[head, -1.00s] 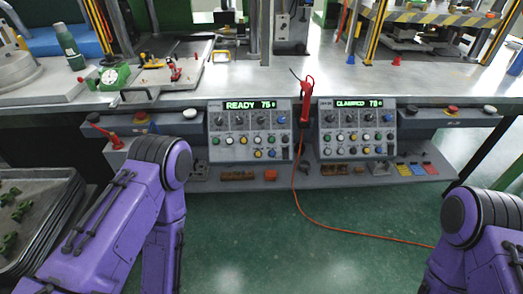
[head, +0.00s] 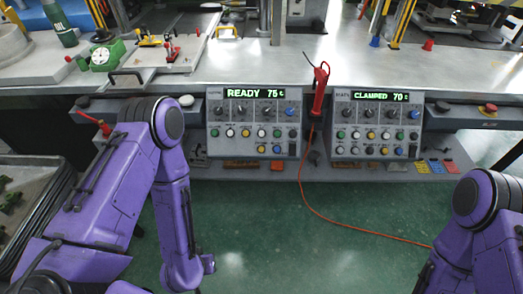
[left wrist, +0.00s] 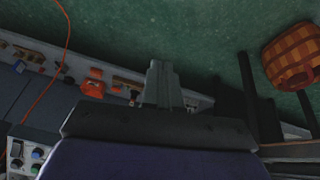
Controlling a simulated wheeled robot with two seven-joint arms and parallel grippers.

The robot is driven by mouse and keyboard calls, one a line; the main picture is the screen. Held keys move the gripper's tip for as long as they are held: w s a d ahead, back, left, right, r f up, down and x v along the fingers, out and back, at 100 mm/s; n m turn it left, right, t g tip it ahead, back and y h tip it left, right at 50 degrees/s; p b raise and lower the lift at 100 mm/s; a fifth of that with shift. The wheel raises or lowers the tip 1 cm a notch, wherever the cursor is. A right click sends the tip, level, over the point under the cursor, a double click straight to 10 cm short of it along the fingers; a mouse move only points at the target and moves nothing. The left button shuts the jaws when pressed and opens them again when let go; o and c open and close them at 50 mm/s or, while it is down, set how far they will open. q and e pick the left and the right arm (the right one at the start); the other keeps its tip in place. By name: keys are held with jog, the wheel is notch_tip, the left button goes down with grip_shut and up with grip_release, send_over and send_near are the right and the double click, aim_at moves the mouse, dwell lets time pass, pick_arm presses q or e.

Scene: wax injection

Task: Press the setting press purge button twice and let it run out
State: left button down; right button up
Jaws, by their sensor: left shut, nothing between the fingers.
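Two grey control panels face me along the bench front. The left panel (head: 254,150) shows a green READY 75 display (head: 255,93). The right panel (head: 373,157) shows CLAMPED 70 (head: 380,97). Both have rows of knobs and coloured buttons; their small labels are unreadable, so I cannot tell which button is purge. My left arm is bent in front of the bench, left of the left panel. In the left wrist view my left gripper (left wrist: 160,72) is shut and empty, over the lower shelf and floor, apart from the panel at lower left. My right gripper is out of view.
A red tool (head: 319,90) hangs between the panels, its orange cable trailing across the floor. A lower shelf (head: 330,172) holds small parts. A red emergency knob (head: 490,109) is at right. A woven basket (left wrist: 290,60) shows in the wrist view.

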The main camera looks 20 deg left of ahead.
aim_at(261, 149)
pick_arm(q)
jog(key=w+d+r+m+t+h+b, duration=0.2)
jog(key=w+d+t+h, duration=0.1)
jog(key=w+d, duration=0.55)
jog(key=w+r+m+t+h+b, duration=0.1)
jog(key=w+r+m+t+h, duration=0.2)
jog(key=w+r+t, duration=0.5)
jog(key=w+r+m, duration=0.1)
jog(key=w+r, duration=0.9)
jog(key=shift+w+r+m+t+b, duration=0.3)
jog(key=shift+w+m+t+b, duration=0.05)
jog(key=shift+m+t+b, duration=0.05)
jog(key=shift+a, duration=0.1)
jog(key=shift+w+a+f+b, duration=0.3)
jog(key=shift+w+f+b, duration=0.65)
jog(key=shift+w, duration=0.15)
jog(key=shift+w+a+f+b, duration=0.35)
jog(key=shift+w+f+b, duration=0.6)
jog(key=shift+w+f, duration=0.1)
jog(key=shift+w+a+f+b, duration=0.3)
jog(key=shift+w+f+b, duration=0.65)
jog(key=shift+w, duration=0.15)
